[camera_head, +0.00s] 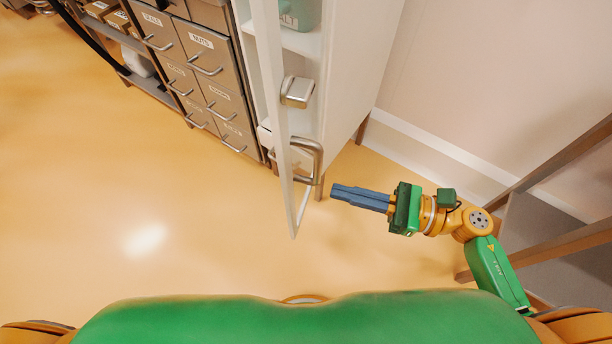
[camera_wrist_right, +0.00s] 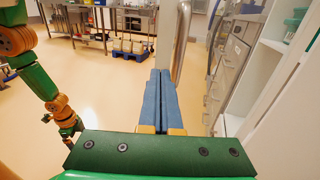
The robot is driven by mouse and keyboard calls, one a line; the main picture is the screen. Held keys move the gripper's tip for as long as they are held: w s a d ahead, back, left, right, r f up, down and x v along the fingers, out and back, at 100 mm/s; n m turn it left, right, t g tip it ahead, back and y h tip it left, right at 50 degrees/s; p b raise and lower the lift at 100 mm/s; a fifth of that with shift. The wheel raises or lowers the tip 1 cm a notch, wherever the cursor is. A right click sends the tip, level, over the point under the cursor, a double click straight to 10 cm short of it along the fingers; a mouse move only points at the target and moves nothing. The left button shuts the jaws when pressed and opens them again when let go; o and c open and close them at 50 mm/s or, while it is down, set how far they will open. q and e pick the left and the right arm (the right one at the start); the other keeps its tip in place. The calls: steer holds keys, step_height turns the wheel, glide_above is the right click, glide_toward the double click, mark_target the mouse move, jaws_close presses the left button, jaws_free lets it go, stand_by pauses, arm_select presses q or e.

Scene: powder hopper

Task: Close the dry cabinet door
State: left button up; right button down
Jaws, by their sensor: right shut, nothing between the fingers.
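The dry cabinet (camera_head: 345,75) is white and stands at the top middle in the head view, with its shelves showing. Its door (camera_head: 273,85), a thin white-framed clear panel, stands open and swung out toward me. The door has a metal bar handle (camera_head: 318,162). My right gripper (camera_head: 333,192) is shut and empty, its blue fingers pointing left, just to the right of the door and near the handle, apparently apart from it. In the right wrist view a metal bar (camera_wrist_right: 182,40), likely the handle, rises beside the fingertips (camera_wrist_right: 160,72).
Grey labelled drawers (camera_head: 205,60) stand left of the cabinet. A wooden frame (camera_head: 560,245) stands at the right, near my right arm. The floor (camera_head: 130,210) in front is clear. A blue pallet with boxes (camera_wrist_right: 128,50) lies farther off.

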mark_target(289, 179)
steer(key=p+x, duration=0.1)
steer(key=x, duration=0.5)
steer(key=shift+a+r+p, duration=0.15)
steer(key=shift+a+p, duration=0.05)
steer(key=shift+p, duration=0.2)
steer(key=shift+w+a, duration=0.2)
steer(key=shift+a, duration=0.35)
